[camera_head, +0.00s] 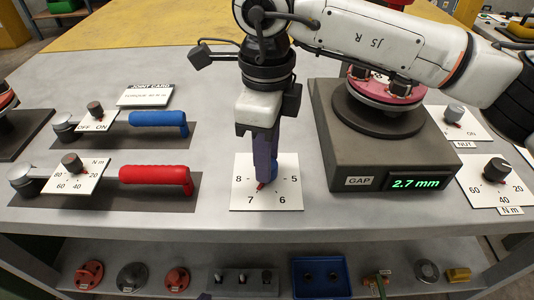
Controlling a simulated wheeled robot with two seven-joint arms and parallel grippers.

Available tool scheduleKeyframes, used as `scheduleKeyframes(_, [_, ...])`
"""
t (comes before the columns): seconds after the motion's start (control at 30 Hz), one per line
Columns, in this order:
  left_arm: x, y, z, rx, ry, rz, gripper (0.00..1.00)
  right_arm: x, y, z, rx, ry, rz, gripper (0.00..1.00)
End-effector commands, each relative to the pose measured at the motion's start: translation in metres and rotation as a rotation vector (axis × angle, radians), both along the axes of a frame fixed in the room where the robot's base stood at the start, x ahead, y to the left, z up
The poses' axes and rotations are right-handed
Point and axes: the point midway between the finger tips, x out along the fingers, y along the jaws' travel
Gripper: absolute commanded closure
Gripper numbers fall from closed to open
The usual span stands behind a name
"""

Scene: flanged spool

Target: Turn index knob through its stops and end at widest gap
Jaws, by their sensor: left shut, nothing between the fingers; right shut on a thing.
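The index knob (273,167) is blue with a red pointer. It stands on a white dial plate (290,170) marked 8, 7, 6 and 5. My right gripper (264,172), on the arm coming in from the right, points down and is shut on the knob, hiding most of it. The red pointer tip (260,186) shows below the fingers, down and left, towards the 7. The gap display (416,183) reads 2.7 mm in green on a dark grey block (340,150). A pink flanged spool (372,88) sits on that block, partly behind my arm.
A blue-handled tool (158,118) and a red-handled tool (155,174) lie at left, each beside a dial. A joint card (146,95) lies behind. At right are a NUT dial (455,115) and an N m dial (497,170). A lower shelf holds several parts and a blue tray (320,292).

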Motion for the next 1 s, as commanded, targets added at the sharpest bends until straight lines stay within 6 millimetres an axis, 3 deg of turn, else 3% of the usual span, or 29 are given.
scheduleKeyframes(0.03, [0.001, 0.0, 0.001, 0.0, -0.001, -0.001, 1.0, 0.001, 0.001, 0.002, 0.003, -0.003, -0.001, 0.92])
scheduleKeyframes(0.07, [0.001, 0.0, 0.001, 0.001, -0.002, 0.0, 1.0, 0.001, 0.001, 0.002, 0.003, -0.003, -0.001, 0.67])
scheduleKeyframes(0.17, [0.003, 0.0, 0.002, 0.0, -0.005, 0.0, 1.0, 0.001, 0.0, 0.002, 0.003, -0.003, -0.001, 0.51])
scheduleKeyframes(0.57, [0.007, 0.0, 0.004, 0.002, -0.015, 0.0, 1.0, 0.001, 0.0, 0.01, 0.002, -0.004, -0.002, 0.51])
scheduleKeyframes(1.0, [0.005, 0.0, 0.007, 0.002, -0.011, 0.001, 1.0, 0.001, 0.0, 0.089, 0.002, -0.005, -0.002, 0.51])
